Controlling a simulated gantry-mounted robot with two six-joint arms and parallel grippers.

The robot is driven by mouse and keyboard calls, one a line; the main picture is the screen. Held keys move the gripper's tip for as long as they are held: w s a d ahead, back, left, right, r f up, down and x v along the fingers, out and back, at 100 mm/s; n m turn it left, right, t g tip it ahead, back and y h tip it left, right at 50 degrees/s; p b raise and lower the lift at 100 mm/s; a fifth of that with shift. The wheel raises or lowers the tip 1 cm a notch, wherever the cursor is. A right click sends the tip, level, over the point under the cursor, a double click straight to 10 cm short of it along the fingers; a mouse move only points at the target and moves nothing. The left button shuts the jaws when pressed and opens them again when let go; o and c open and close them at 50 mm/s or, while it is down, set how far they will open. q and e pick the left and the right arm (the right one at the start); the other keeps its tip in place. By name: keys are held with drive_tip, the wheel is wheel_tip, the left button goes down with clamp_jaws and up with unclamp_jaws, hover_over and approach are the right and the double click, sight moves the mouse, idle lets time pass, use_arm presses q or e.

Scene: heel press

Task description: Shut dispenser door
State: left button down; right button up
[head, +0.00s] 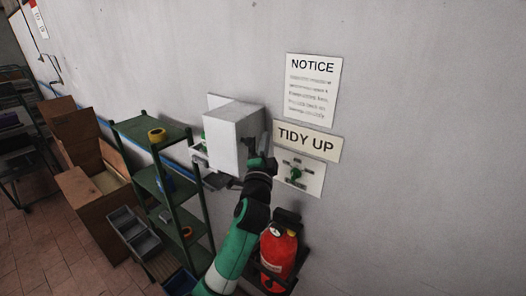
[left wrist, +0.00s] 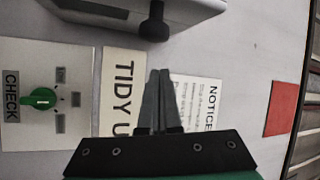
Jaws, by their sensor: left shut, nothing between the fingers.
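The white dispenser (head: 222,140) is a box on the wall in the middle of the head view. Its broad white front stands out from the wall, and part of the inside with a green item shows at its left edge. How far the door stands open is hard to tell. A white edge of it (left wrist: 110,12) with a black knob (left wrist: 155,27) shows at the top of the left wrist view. My left gripper (head: 258,150) is at the dispenser's right side, fingers shut and empty; its fingers (left wrist: 160,95) appear apart from the black knob. My right gripper is not in view.
A green-knobbed switch plate (head: 296,174), a TIDY UP sign (head: 307,141) and a NOTICE sheet (head: 312,85) are on the wall to the right. A red extinguisher (head: 278,252) hangs below. A green shelf rack (head: 160,185) and brown boxes (head: 85,195) stand left.

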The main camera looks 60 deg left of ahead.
sight(241, 138)
use_arm(q)
drive_tip(key=shift+s+a+f+p, duration=0.2)
drive_tip(key=shift+s+a+p, duration=0.3)
drive_tip(key=shift+a, duration=0.1)
drive_tip(key=shift+s+a+f+p, duration=0.2)
drive_tip(key=shift+s+a+p, duration=0.25)
drive_tip(key=shift+a, duration=0.15)
